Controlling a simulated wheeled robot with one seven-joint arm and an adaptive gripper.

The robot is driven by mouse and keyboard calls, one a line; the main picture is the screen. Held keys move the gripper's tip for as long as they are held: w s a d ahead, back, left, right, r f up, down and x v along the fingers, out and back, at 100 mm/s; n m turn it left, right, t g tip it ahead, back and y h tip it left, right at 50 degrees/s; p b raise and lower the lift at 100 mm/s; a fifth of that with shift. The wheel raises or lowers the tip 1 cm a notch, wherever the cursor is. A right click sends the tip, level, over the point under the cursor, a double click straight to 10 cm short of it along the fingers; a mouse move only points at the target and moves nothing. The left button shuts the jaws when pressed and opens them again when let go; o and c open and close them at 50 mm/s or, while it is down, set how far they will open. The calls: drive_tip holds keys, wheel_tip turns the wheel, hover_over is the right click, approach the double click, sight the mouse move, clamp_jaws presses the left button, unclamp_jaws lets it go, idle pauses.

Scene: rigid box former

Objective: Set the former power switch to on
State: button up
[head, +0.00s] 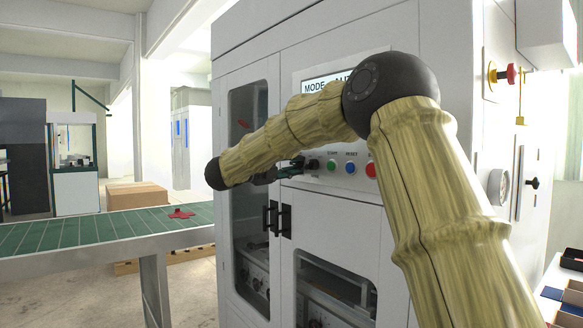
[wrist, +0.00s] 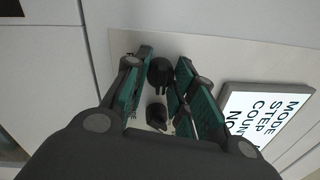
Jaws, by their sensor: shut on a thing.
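The former's control panel is on the grey-white machine front. In the wrist view, a black rotary knob (wrist: 160,74) sits between the fingertips of my gripper (wrist: 165,60), which is shut on it. A second black knob (wrist: 156,114) lies nearer the palm, between the finger links. The switch labels are mostly hidden, so I cannot read which knob is power or its setting. In the head view my gripper (head: 293,168) is at the panel, partly hidden by my arm. A black knob (head: 312,163) shows just right of the fingers.
A green button (head: 331,165), blue button (head: 350,167) and red button (head: 370,170) sit right of the knobs. A lit display (head: 322,84) is above, partly hidden by my arm. Black door handles (head: 278,218) are below. A green conveyor (head: 100,229) stands left.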

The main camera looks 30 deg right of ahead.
drive_tip(key=shift+f, duration=0.25)
drive_tip(key=o, duration=1.1)
drive_tip(key=shift+r, duration=0.15)
drive_tip(key=shift+c, duration=0.2)
drive_tip(key=shift+a, duration=0.15)
drive_tip(key=s+a, duration=0.1)
drive_tip(key=a, duration=1)
drive_tip(key=shift+a+f, duration=0.3)
drive_tip(key=shift+f, duration=0.05)
